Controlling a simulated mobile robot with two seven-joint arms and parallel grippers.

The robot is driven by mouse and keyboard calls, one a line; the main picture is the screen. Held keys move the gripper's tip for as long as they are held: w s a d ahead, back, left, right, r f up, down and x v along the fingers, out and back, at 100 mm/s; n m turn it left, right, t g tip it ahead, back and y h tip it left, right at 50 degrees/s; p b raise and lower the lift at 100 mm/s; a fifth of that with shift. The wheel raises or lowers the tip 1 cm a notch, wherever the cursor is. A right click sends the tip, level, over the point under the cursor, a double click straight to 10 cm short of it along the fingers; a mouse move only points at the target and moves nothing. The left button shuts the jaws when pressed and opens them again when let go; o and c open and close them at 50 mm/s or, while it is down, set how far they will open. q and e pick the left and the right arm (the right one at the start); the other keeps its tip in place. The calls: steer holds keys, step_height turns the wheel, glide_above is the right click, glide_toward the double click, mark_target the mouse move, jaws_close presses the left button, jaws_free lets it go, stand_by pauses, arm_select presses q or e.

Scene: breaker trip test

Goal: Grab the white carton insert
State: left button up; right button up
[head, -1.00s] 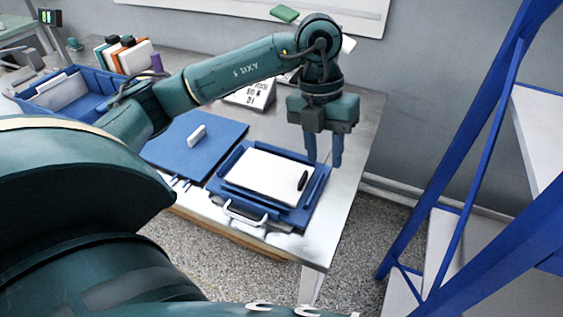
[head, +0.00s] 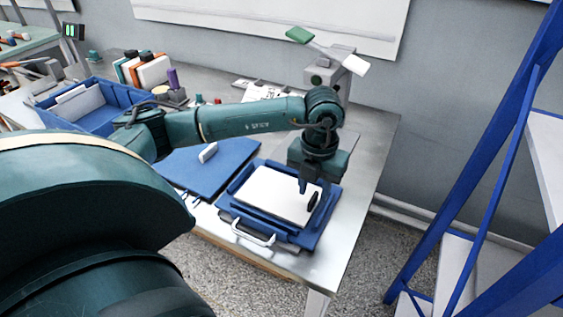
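No piece is clearly marked as the carton insert. White pieces (head: 84,106) stand in the blue bin at left, and a small white block (head: 208,152) stands on the blue mat. My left gripper (head: 303,186) points down over the right part of this panel, close to the black grip. Its fingers overlap from this angle, so I cannot tell its opening or whether it touches the panel. My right gripper is not in view.
The blue mat (head: 222,172) lies beside the tray. A blue rack (head: 478,165) rises at right.

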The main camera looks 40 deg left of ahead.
arm_select(q)
steer(key=shift+f, duration=0.95)
steer(key=shift+c, duration=0.2)
jaws_close()
